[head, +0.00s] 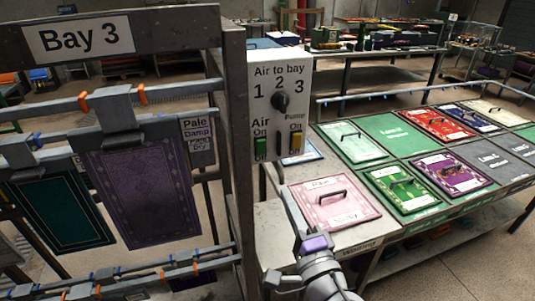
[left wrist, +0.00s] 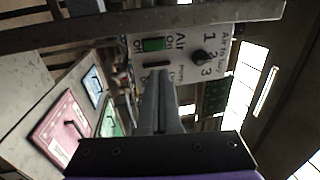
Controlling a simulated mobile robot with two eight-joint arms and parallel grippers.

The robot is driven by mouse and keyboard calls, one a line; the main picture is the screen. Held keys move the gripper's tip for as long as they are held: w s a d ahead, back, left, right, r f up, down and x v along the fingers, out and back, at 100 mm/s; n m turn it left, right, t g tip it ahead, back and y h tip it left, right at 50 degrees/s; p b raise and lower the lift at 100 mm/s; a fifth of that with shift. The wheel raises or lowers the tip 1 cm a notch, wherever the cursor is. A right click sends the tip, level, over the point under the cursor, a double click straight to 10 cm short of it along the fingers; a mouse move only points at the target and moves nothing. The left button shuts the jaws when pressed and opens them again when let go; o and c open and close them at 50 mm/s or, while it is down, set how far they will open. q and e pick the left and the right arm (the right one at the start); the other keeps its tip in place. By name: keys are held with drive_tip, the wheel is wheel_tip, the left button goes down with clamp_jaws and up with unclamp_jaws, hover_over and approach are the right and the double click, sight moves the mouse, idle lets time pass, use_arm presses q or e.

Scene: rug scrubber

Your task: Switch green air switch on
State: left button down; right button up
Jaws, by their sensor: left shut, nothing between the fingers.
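The green air switch (head: 261,146) is on the white control panel (head: 300,72), under the word Air and between its On and Off labels. Its position cannot be told. It also shows in the left wrist view (left wrist: 153,44). My left gripper (head: 287,194) is shut and empty, below the panel in the head view. In the left wrist view its fingertips (left wrist: 161,75) point toward the panel and overlap its Pump side; contact cannot be told. My right gripper is not in view.
A yellow pump switch (head: 296,142) sits right of the green one, with a black 1-2-3 knob (head: 281,102) above. The Bay 3 rack (head: 232,150) with hanging rugs stands left. A table to the right carries a pink panel (head: 345,211) and several coloured panels with handles.

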sight(262, 143)
use_arm(q)
drive_tip(key=shift+a, duration=0.1)
drive_tip(key=shift+w, duration=0.1)
drive_tip(key=p+x, duration=0.1)
drive_tip(key=x, duration=1.3)
drive_tip(key=p, duration=0.1)
drive_tip(key=r+g+p, duration=0.1)
drive_tip(key=p, duration=0.1)
drive_tip(key=shift+w+a+r+g+h, duration=0.1)
drive_tip(key=shift+w+r+g+h, duration=0.15)
drive_tip(key=shift+r+g+h, duration=0.1)
drive_tip(key=shift+f, duration=0.4)
drive_tip(key=shift+s, duration=0.1)
drive_tip(key=shift+r, duration=0.1)
